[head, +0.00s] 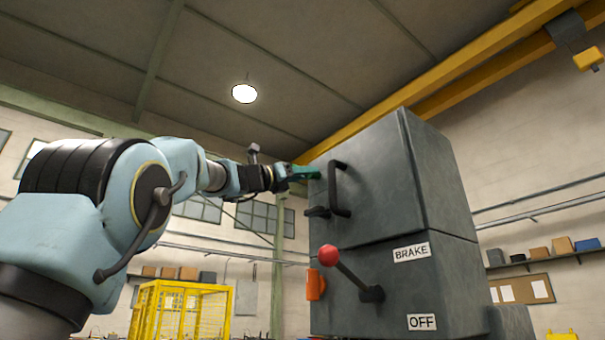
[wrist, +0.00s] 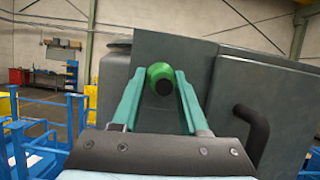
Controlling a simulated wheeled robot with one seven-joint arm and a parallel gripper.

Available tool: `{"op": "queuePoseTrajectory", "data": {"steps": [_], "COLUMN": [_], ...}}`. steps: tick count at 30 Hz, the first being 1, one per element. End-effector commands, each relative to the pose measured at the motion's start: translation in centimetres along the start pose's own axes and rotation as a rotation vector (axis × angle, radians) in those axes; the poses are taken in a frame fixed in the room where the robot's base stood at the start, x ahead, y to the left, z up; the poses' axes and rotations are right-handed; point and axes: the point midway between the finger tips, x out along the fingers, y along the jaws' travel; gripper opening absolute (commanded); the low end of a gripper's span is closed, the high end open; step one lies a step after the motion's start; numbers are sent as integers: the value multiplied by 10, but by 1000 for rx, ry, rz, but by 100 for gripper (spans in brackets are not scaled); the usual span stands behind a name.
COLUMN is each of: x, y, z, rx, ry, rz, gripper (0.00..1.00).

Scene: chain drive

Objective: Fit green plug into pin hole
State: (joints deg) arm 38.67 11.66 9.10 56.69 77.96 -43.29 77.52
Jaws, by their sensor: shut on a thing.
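My gripper (head: 300,173) is at the upper left edge of the grey machine cabinet (head: 375,195), with its teal fingers pointing at the cabinet. In the wrist view, the gripper (wrist: 161,92) has its two teal fingers closed around the green plug (wrist: 158,72). The plug is round, with a dark end facing the camera. It sits between the fingertips, in front of a grey panel (wrist: 192,60). I cannot tell whether the plug touches the panel. The pin hole is not visible in either view. The plug cannot be made out clearly in the head view.
A black handle (head: 338,190) sticks out of the cabinet close to my gripper. A red-knobbed lever (head: 330,256) is below, beside BRAKE and OFF labels. A yellow cage (head: 182,310) stands at lower left. Blue railings (wrist: 30,140) show at left in the wrist view.

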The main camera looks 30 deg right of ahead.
Motion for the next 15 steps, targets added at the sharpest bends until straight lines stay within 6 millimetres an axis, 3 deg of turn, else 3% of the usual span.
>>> {"op": "queuePoseTrajectory", "data": {"steps": [15], "x": [12], "y": [0], "z": [-5], "rx": [-1], "ry": [0], "rz": [-1], "gripper": [0]}}
